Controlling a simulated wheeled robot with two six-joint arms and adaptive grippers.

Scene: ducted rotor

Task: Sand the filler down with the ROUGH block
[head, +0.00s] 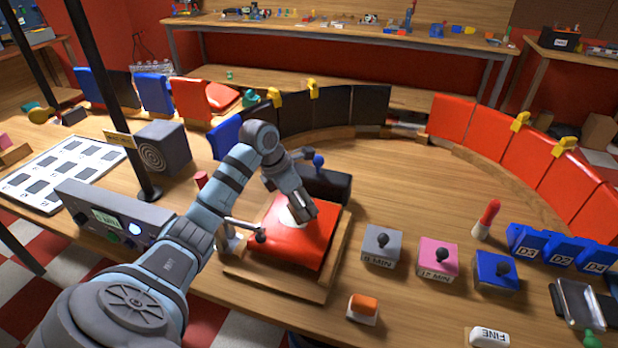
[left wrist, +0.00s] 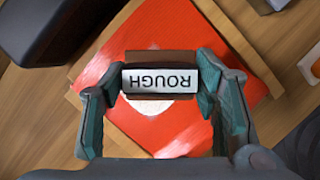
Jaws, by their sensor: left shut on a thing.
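My left gripper (left wrist: 160,88) is shut on the ROUGH block (left wrist: 160,79), its white label reading upside down in the left wrist view. In the head view my left gripper (head: 306,214) is over the red panel (head: 285,248), at the whitish filler patch (head: 288,216). Pale patches on the red panel (left wrist: 150,128) also show around the block in the left wrist view. I cannot tell whether the block touches the panel. The panel lies in a wooden frame (head: 262,282). My right gripper is not in view.
An orange-and-white block (head: 362,308) and a white FINE block (head: 489,337) lie near the front. A dark box (head: 325,185) stands behind the panel. A grey control box (head: 118,222) is left.

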